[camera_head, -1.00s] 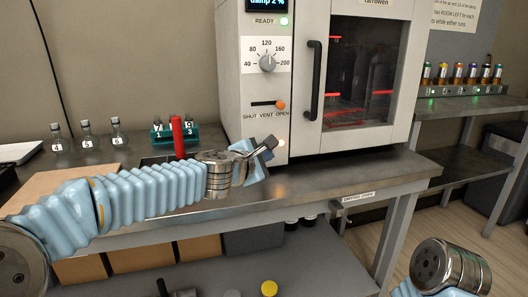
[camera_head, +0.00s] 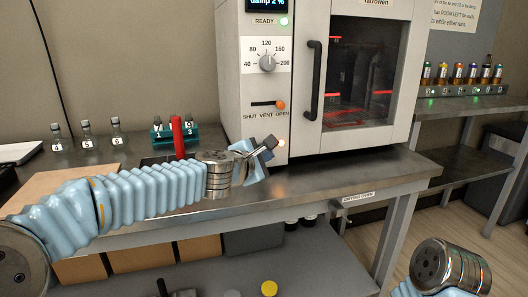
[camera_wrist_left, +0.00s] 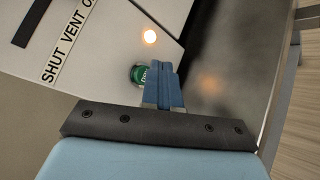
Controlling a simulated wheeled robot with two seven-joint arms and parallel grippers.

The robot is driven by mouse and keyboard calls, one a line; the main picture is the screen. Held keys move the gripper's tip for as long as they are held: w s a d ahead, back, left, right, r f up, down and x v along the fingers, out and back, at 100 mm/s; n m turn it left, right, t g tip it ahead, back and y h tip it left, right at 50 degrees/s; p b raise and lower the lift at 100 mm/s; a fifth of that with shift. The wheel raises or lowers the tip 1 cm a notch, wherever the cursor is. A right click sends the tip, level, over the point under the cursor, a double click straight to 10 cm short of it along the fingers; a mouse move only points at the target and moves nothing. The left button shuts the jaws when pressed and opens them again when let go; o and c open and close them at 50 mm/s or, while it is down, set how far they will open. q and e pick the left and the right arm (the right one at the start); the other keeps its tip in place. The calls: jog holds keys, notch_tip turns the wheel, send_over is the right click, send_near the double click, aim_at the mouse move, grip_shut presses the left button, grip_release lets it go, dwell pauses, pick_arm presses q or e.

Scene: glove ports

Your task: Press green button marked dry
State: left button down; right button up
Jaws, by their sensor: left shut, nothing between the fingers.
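The green button (camera_wrist_left: 138,74) sits on the oven's pale front panel, low and below the lit lamp (camera_wrist_left: 150,36). Its white lettering is partly covered by my left gripper (camera_wrist_left: 160,68). The blue fingers are shut with nothing between them, and their tips overlap the button's edge; I cannot tell whether they touch it. In the head view my left gripper (camera_head: 270,142) is at the panel's lower right, beside the lit lamp (camera_head: 282,143), and the button is hidden there. My right gripper is out of view; only part of my right arm shows at lower right.
The oven (camera_head: 300,70) has a dial (camera_head: 267,62), an orange-tipped slider (camera_head: 280,104) at OPEN and a black door handle (camera_head: 313,80). Its READY lamp (camera_head: 284,21) is lit green. A red upright object (camera_head: 178,137) stands behind my left arm. The bench (camera_head: 360,176) right of my gripper is clear.

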pick_arm(q)
jog(key=shift+w+a, duration=0.15)
jog(key=shift+w, duration=0.25)
jog(key=shift+w+a, duration=0.1)
jog(key=shift+w, duration=0.15)
dwell(0.3)
jog(key=shift+s, duration=0.1)
jog(key=shift+s+d, duration=0.25)
jog(key=shift+s, duration=0.3)
jog(key=shift+s+d+b, duration=0.15)
jog(key=shift+s+d, duration=0.15)
jog(key=shift+s, duration=0.65)
jog(key=shift+s+d+b, duration=0.15)
jog(key=shift+s+d, duration=0.15)
jog(key=shift+s, duration=0.7)
jog(key=shift+s+d+b, duration=0.15)
jog(key=shift+s+d, duration=0.15)
jog(key=shift+s, duration=0.65)
